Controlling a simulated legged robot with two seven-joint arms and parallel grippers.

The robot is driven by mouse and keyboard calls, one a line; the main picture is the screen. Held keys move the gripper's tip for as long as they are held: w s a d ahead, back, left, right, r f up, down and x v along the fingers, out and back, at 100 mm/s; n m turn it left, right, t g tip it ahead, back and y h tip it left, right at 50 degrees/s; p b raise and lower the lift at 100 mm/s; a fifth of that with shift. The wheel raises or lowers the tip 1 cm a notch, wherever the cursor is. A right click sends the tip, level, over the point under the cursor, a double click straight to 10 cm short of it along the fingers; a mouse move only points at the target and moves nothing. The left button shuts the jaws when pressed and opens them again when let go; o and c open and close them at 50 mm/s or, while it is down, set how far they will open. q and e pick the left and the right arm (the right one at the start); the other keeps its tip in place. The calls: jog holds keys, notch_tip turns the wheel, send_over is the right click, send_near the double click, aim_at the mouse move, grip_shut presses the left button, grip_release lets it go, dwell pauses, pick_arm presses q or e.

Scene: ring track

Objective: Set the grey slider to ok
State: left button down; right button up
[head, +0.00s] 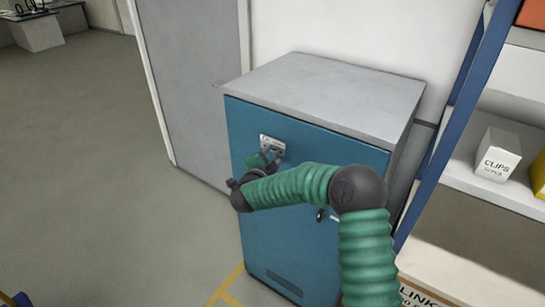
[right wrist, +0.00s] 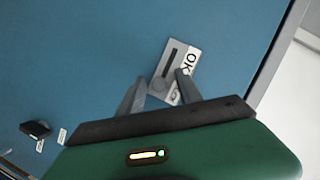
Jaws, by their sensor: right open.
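A pale slider plate (head: 272,143) is on the upper front of the blue cabinet. The right wrist view shows the plate (right wrist: 186,58) with a dark slot and the letters OK beside the slot's upper end. The round grey slider (right wrist: 158,85) sits at the slot's lower end, away from OK. A second label by that end is partly hidden by a finger. My right gripper (right wrist: 159,78) is open, with its fingers on either side of the slider; contact cannot be told. In the head view my right gripper (head: 268,158) is just below the plate. My left gripper is not in view.
The blue cabinet (head: 300,245) has a grey top (head: 330,90) and a dark handle (right wrist: 35,129) lower on its front. A shelf with a CLIPS box (head: 497,155) and blue post stands close on the right. Open floor (head: 90,170) lies left.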

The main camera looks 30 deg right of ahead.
jog(key=shift+a, duration=0.1)
jog(key=shift+c, duration=1.4)
jog(key=shift+s+d, duration=0.15)
jog(key=shift+d, duration=0.45)
grip_shut()
jog(key=shift+a, duration=0.2)
